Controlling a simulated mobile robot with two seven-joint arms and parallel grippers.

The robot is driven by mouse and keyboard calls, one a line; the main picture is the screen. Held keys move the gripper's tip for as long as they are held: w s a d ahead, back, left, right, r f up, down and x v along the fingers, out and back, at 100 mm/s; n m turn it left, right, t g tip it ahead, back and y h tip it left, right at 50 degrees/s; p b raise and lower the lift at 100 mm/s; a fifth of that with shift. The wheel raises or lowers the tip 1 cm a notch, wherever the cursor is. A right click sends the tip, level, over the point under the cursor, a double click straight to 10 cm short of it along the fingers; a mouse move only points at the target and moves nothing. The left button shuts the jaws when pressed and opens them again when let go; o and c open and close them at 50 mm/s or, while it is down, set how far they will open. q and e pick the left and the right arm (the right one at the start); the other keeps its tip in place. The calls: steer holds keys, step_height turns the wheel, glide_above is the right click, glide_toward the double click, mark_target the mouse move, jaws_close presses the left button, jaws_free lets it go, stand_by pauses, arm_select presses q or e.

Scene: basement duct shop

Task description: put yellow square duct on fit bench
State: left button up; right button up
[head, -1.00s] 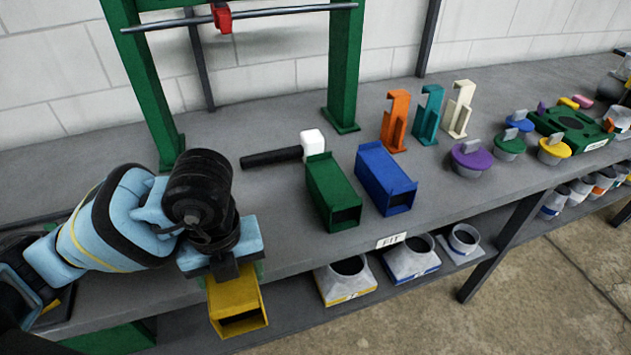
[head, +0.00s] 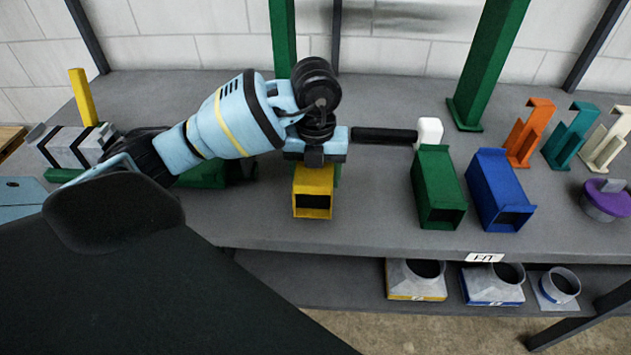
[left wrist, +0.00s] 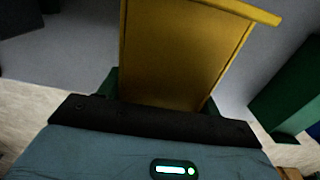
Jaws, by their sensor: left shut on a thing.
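The yellow square duct (head: 313,205) is in my left gripper (head: 316,165), which is shut on it. In the head view the duct appears over the grey fit bench (head: 375,225), left of the green duct and inside the front edge. I cannot tell whether its underside touches the bench top. In the left wrist view the yellow duct (left wrist: 185,50) fills the upper middle, between the jaws. The FIT label (head: 485,257) is on the bench's front edge. My right gripper is not in view.
A green duct (head: 437,190) and a blue duct (head: 498,190) stand to the right. A black-handled mallet (head: 385,135) lies behind. Orange (head: 530,130), teal and cream brackets stand further right, near a purple-lidded piece (head: 606,198). Green posts rise behind. Bench top is clear between the yellow and green ducts.

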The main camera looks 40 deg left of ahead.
arm_select(q)
steer(key=shift+w+a, duration=0.15)
steer(key=shift+w, duration=0.1)
steer(key=shift+w+a+f, duration=0.15)
steer(key=shift+f, duration=0.1)
step_height(320, 180, down, 3)
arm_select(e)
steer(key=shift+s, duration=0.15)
arm_select(q)
steer(key=shift+f, duration=0.15)
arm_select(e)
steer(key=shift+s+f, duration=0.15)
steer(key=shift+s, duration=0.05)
arm_select(q)
steer(key=o, duration=1.1)
